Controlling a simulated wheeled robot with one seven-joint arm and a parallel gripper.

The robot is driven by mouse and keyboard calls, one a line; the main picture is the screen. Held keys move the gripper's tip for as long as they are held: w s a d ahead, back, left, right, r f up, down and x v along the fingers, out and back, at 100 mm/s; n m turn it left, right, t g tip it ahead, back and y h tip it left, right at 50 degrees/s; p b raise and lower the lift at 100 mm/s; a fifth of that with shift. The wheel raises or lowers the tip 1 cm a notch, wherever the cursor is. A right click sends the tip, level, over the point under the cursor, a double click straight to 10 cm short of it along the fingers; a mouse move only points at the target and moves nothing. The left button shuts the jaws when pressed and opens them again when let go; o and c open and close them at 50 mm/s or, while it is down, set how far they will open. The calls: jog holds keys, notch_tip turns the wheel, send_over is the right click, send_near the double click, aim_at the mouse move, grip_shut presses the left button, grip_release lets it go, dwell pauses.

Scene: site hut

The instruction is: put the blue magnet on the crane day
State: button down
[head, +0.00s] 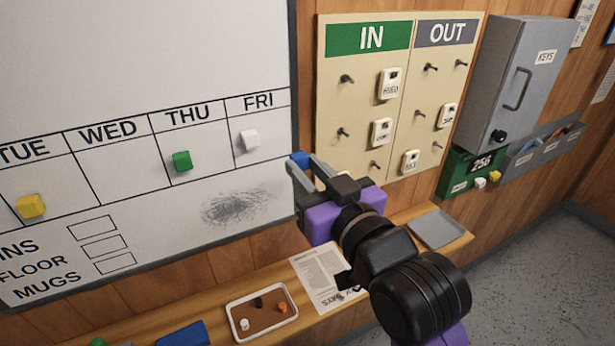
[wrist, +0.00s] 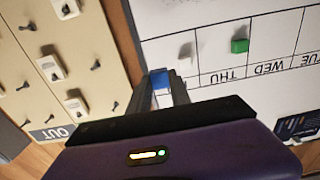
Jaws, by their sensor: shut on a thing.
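My gripper (head: 303,166) is shut on the blue magnet (head: 301,158), holding it just right of the whiteboard's frame, by the IN side of the tag board. The blue magnet also shows between the fingertips in the wrist view (wrist: 159,77). The whiteboard (head: 110,185) has day columns; TUE, WED, THU and FRI are in view. A yellow magnet (head: 31,206) is under TUE, a green magnet (head: 182,160) under THU and a white magnet (head: 250,140) under FRI. The WED cell is empty. No crane mark is readable here; a printed sheet (head: 318,270) lies on the shelf, its small text unreadable.
A wooden shelf (head: 205,292) runs below, with a tray (head: 232,312) of small pieces and a grey flat tray (head: 438,228). The IN/OUT board (head: 355,105) has protruding pegs and hanging tags. A grey key cabinet (head: 517,85) juts out at right.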

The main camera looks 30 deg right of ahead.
aim_at(276, 135)
jog(key=shift+w+f+b, duration=0.15)
jog(key=shift+w+b, duration=0.5)
jog(key=shift+b, duration=1.2)
jog(key=shift+w+b, duration=0.1)
jog(key=shift+b, duration=0.3)
jog(key=b, duration=0.3)
jog(key=shift+w+b, duration=0.25)
jog(key=shift+b, duration=0.05)
jog(key=shift+w+r, duration=0.25)
jog(key=shift+w, duration=2.4)
jog(key=shift+p, duration=0.4)
jog(key=shift+w, duration=0.9)
jog(key=shift+s, duration=0.1)
